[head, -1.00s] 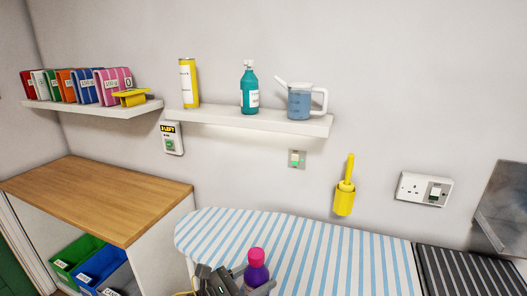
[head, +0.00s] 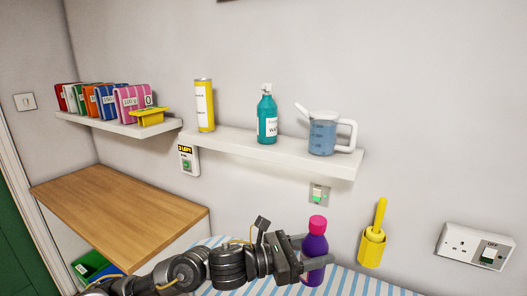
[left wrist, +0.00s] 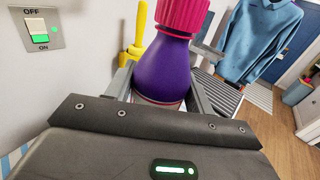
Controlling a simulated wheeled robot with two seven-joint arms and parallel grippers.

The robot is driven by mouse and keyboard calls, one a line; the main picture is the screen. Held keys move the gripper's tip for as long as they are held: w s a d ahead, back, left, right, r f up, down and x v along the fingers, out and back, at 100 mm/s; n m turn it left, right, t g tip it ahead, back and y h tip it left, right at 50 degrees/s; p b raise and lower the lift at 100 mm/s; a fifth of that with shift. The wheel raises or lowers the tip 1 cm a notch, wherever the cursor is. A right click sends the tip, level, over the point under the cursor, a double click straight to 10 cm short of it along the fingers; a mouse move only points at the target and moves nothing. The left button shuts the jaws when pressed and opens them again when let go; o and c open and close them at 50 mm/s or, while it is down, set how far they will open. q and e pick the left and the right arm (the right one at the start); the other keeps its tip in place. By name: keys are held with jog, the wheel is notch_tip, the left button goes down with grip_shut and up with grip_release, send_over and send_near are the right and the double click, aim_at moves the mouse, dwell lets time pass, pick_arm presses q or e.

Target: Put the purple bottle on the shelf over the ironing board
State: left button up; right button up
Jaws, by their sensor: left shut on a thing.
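The purple bottle (head: 314,254) has a pink cap and is upright. My left gripper (head: 305,262) is shut on it, with a finger on each side of its body. In the left wrist view the bottle (left wrist: 167,70) fills the space between the fingers of my left gripper (left wrist: 160,92). The bottle is above the striped ironing board (head: 350,283), in front of and below the white shelf (head: 270,146). On the shelf stand a yellow can (head: 204,106), a teal bottle (head: 267,115) and a jug of blue liquid (head: 322,136). My right gripper is out of view.
A wooden worktop (head: 125,205) lies at left. A switch (head: 319,194), a yellow brush holder (head: 372,247) and a socket (head: 476,247) are on the wall. Shelf gaps show between the items.

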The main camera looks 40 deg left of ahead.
pick_arm(q)
jog(key=r, duration=0.3)
jog(key=w+r+p, duration=0.1)
jog(key=r, duration=0.2)
jog(key=w+r, duration=0.1)
jog(key=r, duration=0.2)
jog(key=shift+w+a+r+p, duration=0.1)
jog(key=shift+w+a+p, duration=0.1)
jog(key=shift+a+p, duration=0.1)
jog(key=w+a+r+t+y+p, duration=0.15)
jog(key=a+r, duration=0.25)
jog(key=r, duration=0.7)
jog(key=a+r+n+t+y+p, duration=0.3)
jog(key=a+r+n+y+p, duration=0.4)
jog(key=a+r, duration=1.2)
jog(key=shift+g+y, duration=0.25)
jog(key=shift+y, duration=0.2)
jog(key=w+a+f, duration=0.3)
jog(key=f, duration=0.1)
jog(key=w+a+f, duration=0.3)
jog(key=a+f, duration=0.1)
jog(key=w+a+f+p, duration=0.1)
jog(key=w+a+f, duration=0.2)
jog(key=a+f, duration=0.1)
jog(key=shift+a+f, duration=0.1)
jog(key=shift+f, duration=0.5)
